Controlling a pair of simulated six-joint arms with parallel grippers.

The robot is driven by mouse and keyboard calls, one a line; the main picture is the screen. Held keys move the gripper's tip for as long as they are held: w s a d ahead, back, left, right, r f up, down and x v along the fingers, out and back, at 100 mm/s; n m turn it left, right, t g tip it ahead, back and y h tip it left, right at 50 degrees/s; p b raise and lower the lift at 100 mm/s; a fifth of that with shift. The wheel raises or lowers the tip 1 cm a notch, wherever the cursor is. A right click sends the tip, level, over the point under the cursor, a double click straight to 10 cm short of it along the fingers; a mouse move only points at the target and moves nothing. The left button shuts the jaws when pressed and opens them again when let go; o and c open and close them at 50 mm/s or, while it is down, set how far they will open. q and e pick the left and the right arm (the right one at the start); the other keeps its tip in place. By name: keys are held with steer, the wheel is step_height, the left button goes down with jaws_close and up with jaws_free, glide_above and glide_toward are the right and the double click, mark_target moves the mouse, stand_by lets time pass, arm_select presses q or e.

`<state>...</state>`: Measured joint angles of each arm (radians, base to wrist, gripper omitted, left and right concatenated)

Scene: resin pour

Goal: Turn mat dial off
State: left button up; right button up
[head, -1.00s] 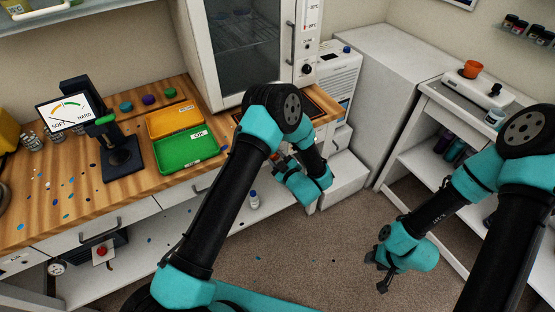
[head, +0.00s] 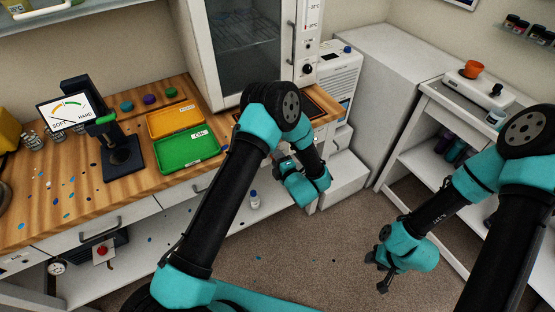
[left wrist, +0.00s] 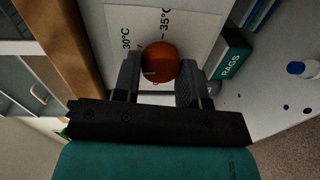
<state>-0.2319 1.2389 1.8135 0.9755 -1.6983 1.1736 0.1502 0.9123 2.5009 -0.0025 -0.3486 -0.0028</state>
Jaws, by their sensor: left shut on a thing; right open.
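The mat dial (left wrist: 160,62) is a round orange-red knob on a pale panel (left wrist: 122,22) printed with 30°C and 35°C in the left wrist view. My left gripper (left wrist: 160,75) is shut on it, with one dark finger on each side. In the head view my left gripper (head: 283,164) is under the front edge of the wooden bench, and the dial is hidden there. My right gripper (head: 380,276) is open and empty over the floor at the right.
A green RAGS box (left wrist: 232,62) stands close to the left fingers. A blue-capped bottle (head: 254,200) is on the lower shelf. Green (head: 188,152) and yellow (head: 174,121) trays lie on the bench (head: 50,205). An oven-like cabinet (head: 240,50) stands behind.

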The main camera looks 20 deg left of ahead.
arm_select(q)
steer(key=shift+f+n+t, duration=0.1)
steer(key=shift+n+t, duration=0.2)
steer(key=shift+n, duration=3.7)
steer(key=shift+f+n+t, duration=0.1)
steer(key=shift+n+t, duration=0.2)
steer(key=shift+n, duration=3.7)
steer(key=o, duration=0.9)
steer(key=v, duration=1.7)
steer(key=shift+s+d+r, duration=0.1)
steer(key=shift+s, duration=0.15)
